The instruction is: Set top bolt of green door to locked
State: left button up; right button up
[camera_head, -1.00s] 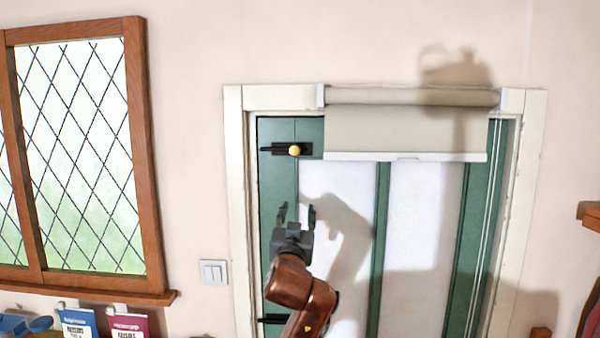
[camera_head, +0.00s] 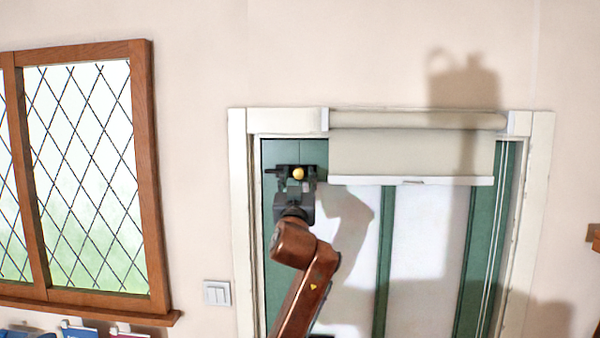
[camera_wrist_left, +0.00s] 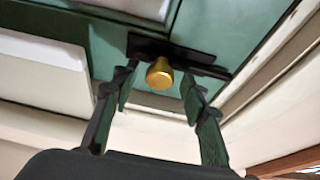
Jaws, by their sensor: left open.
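The green door (camera_head: 279,235) is in the middle of the head view, inside a white frame. Its top bolt (camera_head: 298,173) is a black bar with a round brass knob near the door's upper left corner. The wrist view shows the brass knob (camera_wrist_left: 159,74) and the black bar (camera_wrist_left: 205,68) on the green door. My left gripper (camera_head: 297,181) is open, with its fingers reaching up on both sides of the knob. In the wrist view the left gripper's fingers (camera_wrist_left: 160,88) stand apart, one on each side of the knob, with gaps visible. My right gripper is not in view.
A rolled blind (camera_head: 410,155) hangs over the door's upper part, just right of the bolt. A leaded window (camera_head: 85,180) is at the left, and a light switch (camera_head: 217,293) is on the wall. A wooden shelf edge (camera_head: 594,236) shows at far right.

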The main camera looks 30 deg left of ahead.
pick_arm(q)
jog(key=shift+w, duration=0.15)
jog(key=shift+c, duration=0.8)
grip_shut()
